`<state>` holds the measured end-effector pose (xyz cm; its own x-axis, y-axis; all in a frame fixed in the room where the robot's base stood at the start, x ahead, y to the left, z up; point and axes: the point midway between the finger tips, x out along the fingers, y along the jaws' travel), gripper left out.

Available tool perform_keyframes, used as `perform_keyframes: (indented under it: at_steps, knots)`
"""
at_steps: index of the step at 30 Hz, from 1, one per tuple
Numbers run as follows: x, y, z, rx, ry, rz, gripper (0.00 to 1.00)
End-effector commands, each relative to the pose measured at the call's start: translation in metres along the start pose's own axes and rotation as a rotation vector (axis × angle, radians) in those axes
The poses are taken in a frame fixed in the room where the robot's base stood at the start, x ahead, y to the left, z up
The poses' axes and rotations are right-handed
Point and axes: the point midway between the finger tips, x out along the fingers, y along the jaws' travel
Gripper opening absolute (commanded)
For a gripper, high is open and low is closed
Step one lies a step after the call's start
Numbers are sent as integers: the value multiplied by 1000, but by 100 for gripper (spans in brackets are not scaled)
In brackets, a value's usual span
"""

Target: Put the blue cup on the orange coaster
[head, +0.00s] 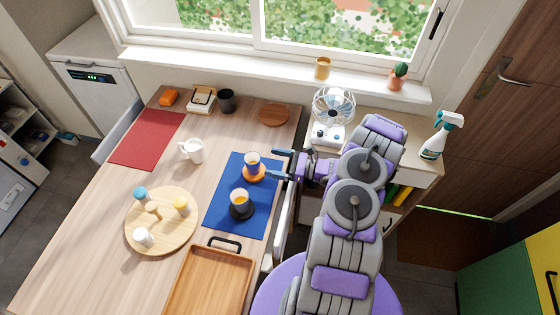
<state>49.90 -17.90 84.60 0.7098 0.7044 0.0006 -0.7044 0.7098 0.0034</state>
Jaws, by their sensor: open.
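The blue cup (252,163), with an amber drink in it, appears to stand upright on the orange coaster (256,178). The coaster lies on the blue placemat (221,212). My gripper (272,164) is open, just right of the cup, its two blue fingers pointing left towards it. A small gap seems to show between the fingertips and the cup. The cup hides the middle of the coaster.
A white mug (194,151), a round board (161,233) with several shakers, and a wooden tray (210,283) are around. A fan (333,106) stands behind my arm.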

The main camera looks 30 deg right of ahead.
Motion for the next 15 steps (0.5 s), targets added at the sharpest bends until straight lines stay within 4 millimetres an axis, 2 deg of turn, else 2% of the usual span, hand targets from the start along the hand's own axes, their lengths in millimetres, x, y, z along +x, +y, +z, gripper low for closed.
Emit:
perform_keyframes:
  at_steps: [4, 8, 11, 15]
  knots:
    - [-12, 0, 1, -2, 1, 0, 91]
    - [-8, 4, 9, -16, 2, 29, 91]
    - [7, 13, 29, -52, 6, 94, 91]
    - [38, 41, 76, -145, 22, 259, 91]
